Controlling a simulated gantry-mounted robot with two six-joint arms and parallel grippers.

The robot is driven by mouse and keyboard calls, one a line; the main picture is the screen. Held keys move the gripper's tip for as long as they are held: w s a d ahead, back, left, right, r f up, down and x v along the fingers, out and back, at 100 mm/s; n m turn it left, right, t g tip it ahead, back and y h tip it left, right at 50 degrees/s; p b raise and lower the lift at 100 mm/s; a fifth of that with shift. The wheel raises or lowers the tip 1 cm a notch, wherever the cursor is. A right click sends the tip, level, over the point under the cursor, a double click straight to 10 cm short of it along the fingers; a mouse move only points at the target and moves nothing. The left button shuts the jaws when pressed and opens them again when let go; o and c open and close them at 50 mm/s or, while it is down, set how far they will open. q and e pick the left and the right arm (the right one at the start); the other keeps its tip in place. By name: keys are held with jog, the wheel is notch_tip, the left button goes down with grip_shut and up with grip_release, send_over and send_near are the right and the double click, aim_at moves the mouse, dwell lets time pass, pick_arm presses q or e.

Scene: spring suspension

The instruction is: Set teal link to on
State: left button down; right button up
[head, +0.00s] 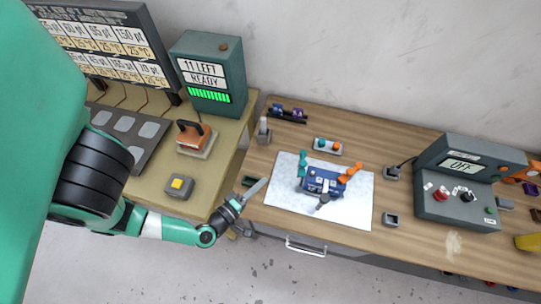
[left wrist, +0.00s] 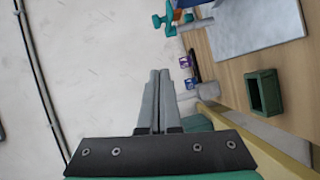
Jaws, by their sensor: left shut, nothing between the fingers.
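A blue device (head: 322,183) sits on a white mat (head: 280,200) on the wooden bench in the head view. A teal link (head: 303,163) stands up at its left side, and an orange link (head: 350,173) angles out at its right. The left wrist view shows a teal part (left wrist: 168,19) at the top, partly cut off. My left gripper (head: 263,183) is just left of the mat, apart from the device. Its fingers (left wrist: 158,74) are together and empty. My right gripper is not in view.
A small plate with teal and orange knobs (head: 328,146) lies behind the mat. A green open box (left wrist: 264,92) is near my left gripper. A grey console reading OFF (head: 462,167) stands at the right.

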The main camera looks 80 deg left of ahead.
pick_arm(q)
jog(key=b, duration=0.1)
send_near(303, 163)
jog(key=shift+w+a+f, duration=0.6)
jog(key=shift+w+a, duration=1.15)
jog(key=shift+a, duration=0.7)
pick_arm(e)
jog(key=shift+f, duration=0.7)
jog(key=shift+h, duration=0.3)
